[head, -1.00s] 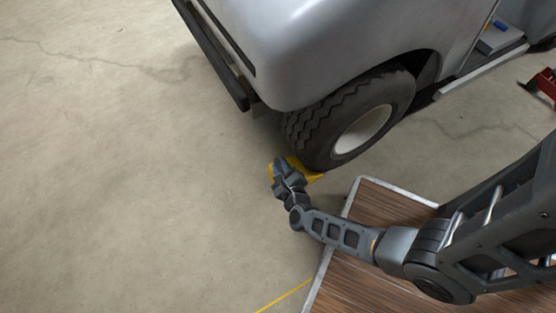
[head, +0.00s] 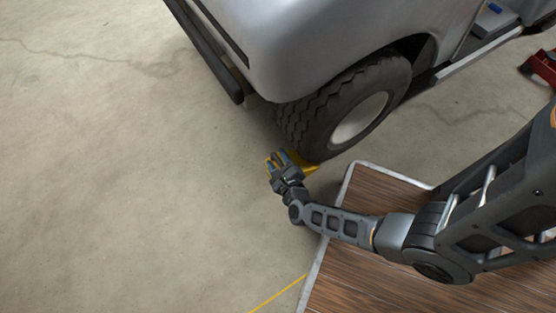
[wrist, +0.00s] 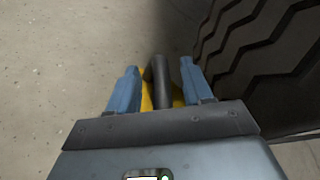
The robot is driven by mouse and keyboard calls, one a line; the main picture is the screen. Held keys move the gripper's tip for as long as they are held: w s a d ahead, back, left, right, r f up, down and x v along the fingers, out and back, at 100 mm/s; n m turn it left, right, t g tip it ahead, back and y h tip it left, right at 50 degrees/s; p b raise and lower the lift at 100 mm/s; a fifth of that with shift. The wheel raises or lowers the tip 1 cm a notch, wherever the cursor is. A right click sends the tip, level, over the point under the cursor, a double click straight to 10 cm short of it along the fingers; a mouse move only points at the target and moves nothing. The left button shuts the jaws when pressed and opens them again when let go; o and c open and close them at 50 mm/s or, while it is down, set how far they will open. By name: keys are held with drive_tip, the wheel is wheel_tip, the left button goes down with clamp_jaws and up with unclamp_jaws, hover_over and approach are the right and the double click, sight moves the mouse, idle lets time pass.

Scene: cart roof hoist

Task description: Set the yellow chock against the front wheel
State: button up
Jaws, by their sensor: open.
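The yellow chock (head: 309,167) lies on the floor at the foot of the cart's front wheel (head: 345,115), partly hidden by my gripper. Any small gap between chock and tyre cannot be seen. My gripper (head: 277,159) is over the chock, with its fingers spread. In the wrist view the two blue fingers of my gripper (wrist: 159,72) stand on either side of the chock's dark handle (wrist: 161,82), with free space on both sides. The yellow chock (wrist: 148,100) shows below the handle, and the wheel's tread (wrist: 265,55) is close on the right.
The grey cart body (head: 310,45) overhangs the wheel, with a dark bumper (head: 205,45) at its front. A wood-topped platform with a pale edge (head: 370,275) lies at the lower right. A red object (head: 541,66) is at the far right. The floor at left is clear.

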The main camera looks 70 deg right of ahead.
drive_tip(key=shift+r, duration=0.1)
drive_tip(key=shift+r, duration=0.2)
drive_tip(key=s+a+r+n+t+y+p, duration=0.2)
drive_tip(key=s+a+r+n+t+p, duration=0.15)
drive_tip(key=s+a+r+n, duration=0.55)
drive_tip(key=s+a+r+n+y, duration=0.2)
drive_tip(key=r+n, duration=0.7)
drive_tip(key=r, duration=0.2)
drive_tip(key=s+a+r+n+t+y, duration=0.1)
drive_tip(key=s+a+r+n+y, duration=0.2)
drive_tip(key=r+n, duration=0.7)
drive_tip(key=s+a+r+n+y, duration=0.2)
drive_tip(key=a+r+n+y, duration=0.1)
drive_tip(key=r+n, duration=0.7)
wheel_tip(320, 180, up, 4)
drive_tip(key=shift+s+f, duration=0.1)
drive_tip(key=shift+s, duration=0.3)
